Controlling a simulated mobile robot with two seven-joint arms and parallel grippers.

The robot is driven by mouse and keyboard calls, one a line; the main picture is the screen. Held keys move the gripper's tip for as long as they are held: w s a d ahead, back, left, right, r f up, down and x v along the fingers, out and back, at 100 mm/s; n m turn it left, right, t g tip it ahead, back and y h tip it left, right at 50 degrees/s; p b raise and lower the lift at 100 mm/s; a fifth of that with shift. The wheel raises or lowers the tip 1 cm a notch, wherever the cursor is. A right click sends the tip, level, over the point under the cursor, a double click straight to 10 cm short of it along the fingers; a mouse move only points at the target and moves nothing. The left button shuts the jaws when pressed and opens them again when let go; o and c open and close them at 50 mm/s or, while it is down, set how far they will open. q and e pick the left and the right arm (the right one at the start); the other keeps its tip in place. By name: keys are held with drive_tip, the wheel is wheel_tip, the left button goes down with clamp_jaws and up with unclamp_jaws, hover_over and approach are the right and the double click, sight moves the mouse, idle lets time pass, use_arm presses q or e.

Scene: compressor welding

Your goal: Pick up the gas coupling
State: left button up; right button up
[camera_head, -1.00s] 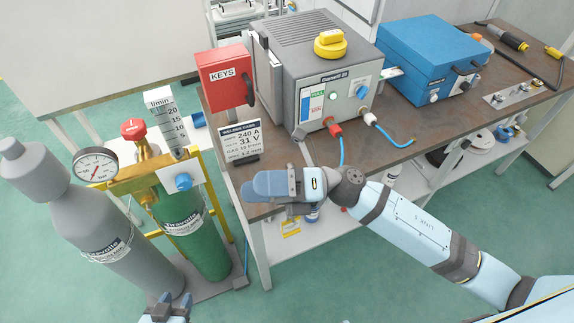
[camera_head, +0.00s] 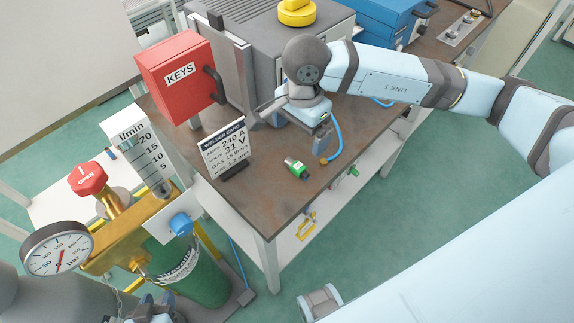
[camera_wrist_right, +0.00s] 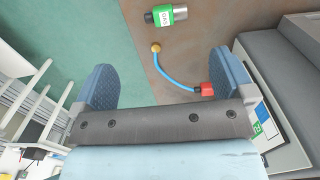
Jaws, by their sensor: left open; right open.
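The gas coupling (camera_head: 295,168) is a small green and metal cylinder lying on the brown bench top near its front edge. In the right wrist view the gas coupling (camera_wrist_right: 166,14) lies at the top, beyond the fingertips, with a "GAS" label on its green part. My right gripper (camera_head: 300,125) is over the bench, behind the coupling and apart from it. My left gripper (camera_head: 155,309) is at the bottom edge, near the gas cylinders, partly cut off and away from the coupling.
A blue hose (camera_head: 335,135) with a brass end lies close to the coupling. A welding card (camera_head: 226,150) stands left of it. The red KEYS box (camera_head: 182,78) and grey welding machine (camera_head: 260,40) stand behind. The green cylinder (camera_head: 200,283) and pressure gauge (camera_head: 57,249) are at lower left.

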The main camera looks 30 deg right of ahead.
hover_over(297, 165)
drive_tip(key=f, duration=0.7)
drive_tip(key=shift+s+d+f, duration=0.2)
drive_tip(key=shift+s+d, duration=0.05)
drive_tip(key=shift+s, duration=0.1)
drive_tip(key=shift+w+a+f+p, duration=0.15)
drive_tip(key=shift+f+p, duration=0.1)
drive_tip(key=shift+f, duration=1.3)
drive_tip(key=shift+w+a+f+p, duration=0.15)
drive_tip(key=shift+f+p, duration=0.1)
drive_tip(key=shift+f, duration=1.3)
drive_tip(key=shift+d, duration=0.1)
drive_tip(key=c, duration=1)
